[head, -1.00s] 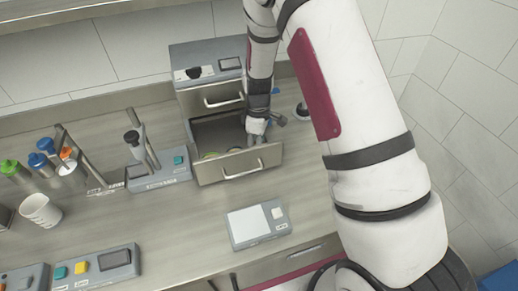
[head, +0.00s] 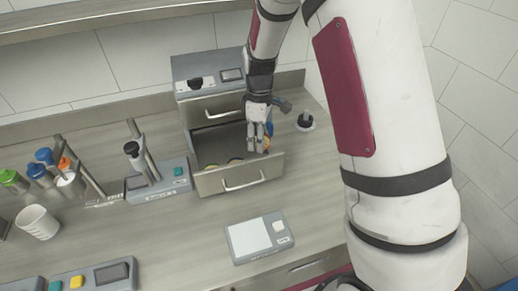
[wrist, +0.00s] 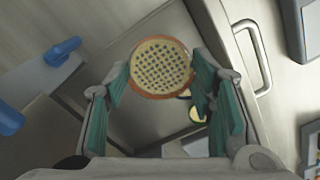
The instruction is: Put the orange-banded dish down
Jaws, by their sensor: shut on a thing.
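The orange-banded dish (wrist: 161,67) is round, with an orange-brown rim and a pale face covered in dark dots. In the wrist view it sits between the green-padded fingers of my gripper (wrist: 160,82), which is shut on it. In the head view my gripper (head: 259,143) is over the right part of the open drawer (head: 240,178), and a bit of orange shows beside the fingers. The dish's height above the drawer floor is hard to tell.
Yellowish round things (wrist: 197,114) lie in the drawer. The drawer unit (head: 207,88) stands behind. A scale-like device (head: 259,237) lies in front, a stand (head: 150,165) is to the left, and a dark-knobbed object (head: 305,120) is to the right. Bare counter lies between them.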

